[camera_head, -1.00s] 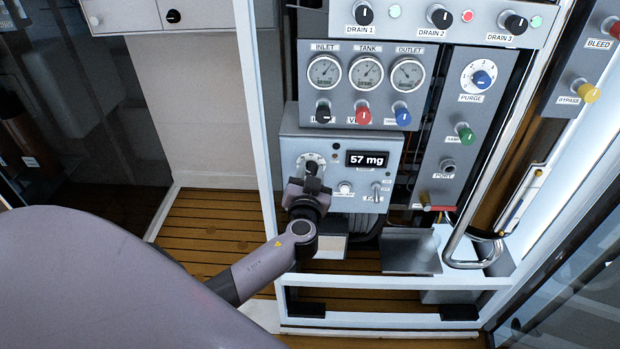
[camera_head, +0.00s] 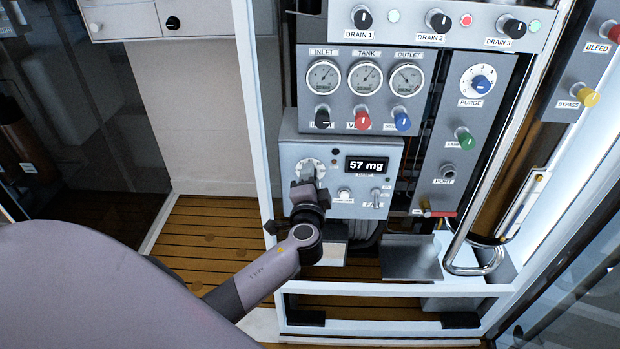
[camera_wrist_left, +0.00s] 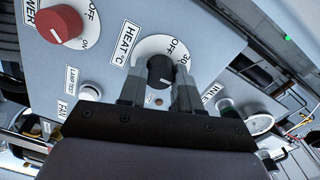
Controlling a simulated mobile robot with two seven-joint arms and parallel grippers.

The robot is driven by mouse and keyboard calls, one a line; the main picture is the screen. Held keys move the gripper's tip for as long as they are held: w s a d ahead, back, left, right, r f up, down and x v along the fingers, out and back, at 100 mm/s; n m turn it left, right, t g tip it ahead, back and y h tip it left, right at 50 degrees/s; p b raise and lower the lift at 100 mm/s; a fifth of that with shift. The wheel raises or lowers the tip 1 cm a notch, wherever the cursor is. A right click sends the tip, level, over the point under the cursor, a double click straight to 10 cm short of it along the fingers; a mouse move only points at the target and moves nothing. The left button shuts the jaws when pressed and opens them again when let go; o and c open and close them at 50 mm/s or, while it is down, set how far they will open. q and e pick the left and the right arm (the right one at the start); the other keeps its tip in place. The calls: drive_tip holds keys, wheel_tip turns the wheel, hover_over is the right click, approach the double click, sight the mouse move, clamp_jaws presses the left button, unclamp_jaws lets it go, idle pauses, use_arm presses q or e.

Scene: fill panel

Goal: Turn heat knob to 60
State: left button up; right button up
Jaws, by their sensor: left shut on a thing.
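The heat knob (camera_wrist_left: 160,72) is black and sits on a white dial marked OFF and 30, beside a HEAT °C label (camera_wrist_left: 124,44). In the left wrist view my left gripper (camera_wrist_left: 158,84) has one finger on each side of the knob and is shut on it. A short pale mark shows on the knob; the value it points to cannot be read. In the head view the dial (camera_head: 311,166) sits left of the display, and my left gripper (camera_head: 308,185) covers the knob. My right gripper is not in view.
The display (camera_head: 367,165) reads 57 mg. A lamp test button (camera_head: 344,194) and fan switch (camera_head: 376,198) sit close to the gripper. A red power knob (camera_wrist_left: 58,24) is near the dial. Gauges and more knobs are above; a white upright (camera_head: 255,110) stands left.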

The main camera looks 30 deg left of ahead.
use_arm(q)
drive_tip(key=m+y+p, duration=0.1)
drive_tip(key=m+p, duration=0.4)
drive_tip(key=m, duration=1.2)
drive_tip(key=shift+f+m+p, duration=0.15)
drive_tip(key=shift+m+p, duration=0.15)
drive_tip(key=shift+m, duration=0.1)
idle(0.4)
drive_tip(key=o, duration=1.1)
drive_tip(key=shift+c, duration=0.2)
drive_tip(key=shift+s+d, duration=0.1)
drive_tip(key=v, duration=0.7)
drive_tip(key=shift+f, duration=0.1)
